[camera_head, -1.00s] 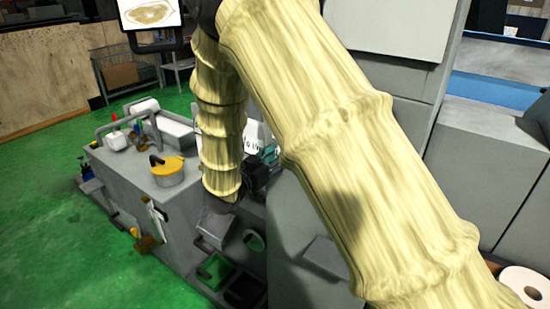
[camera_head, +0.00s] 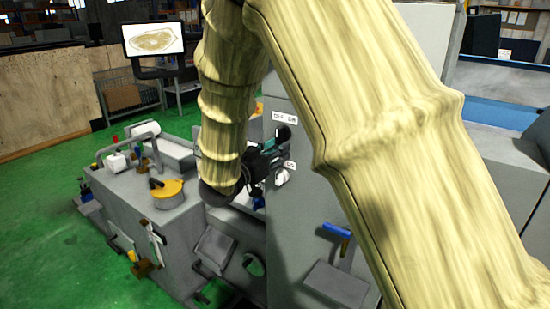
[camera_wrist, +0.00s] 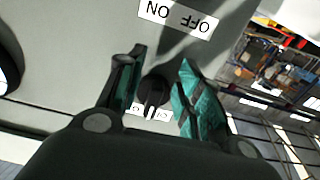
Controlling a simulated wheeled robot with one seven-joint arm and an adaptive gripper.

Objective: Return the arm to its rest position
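My arm in its cream sleeve crosses the head view from the lower right, bends at the top and hangs down to my gripper (camera_head: 270,155) in front of the grey machine's panel. In the wrist view my gripper (camera_wrist: 162,68) is open, its two green-and-black fingers apart. A black rotary knob (camera_wrist: 153,91) shows between the fingers against the panel. I cannot tell whether the fingers touch it. An ON/OFF label (camera_wrist: 178,18) appears upside down above it. I see nothing held.
The grey grinder (camera_head: 310,200) is close to my gripper, with a blue-handled lever (camera_head: 338,232) below. A yellow-lidded pot (camera_head: 168,192) sits on the machine's left top. A monitor (camera_head: 153,39) stands behind. Green floor (camera_head: 45,225) is clear at left.

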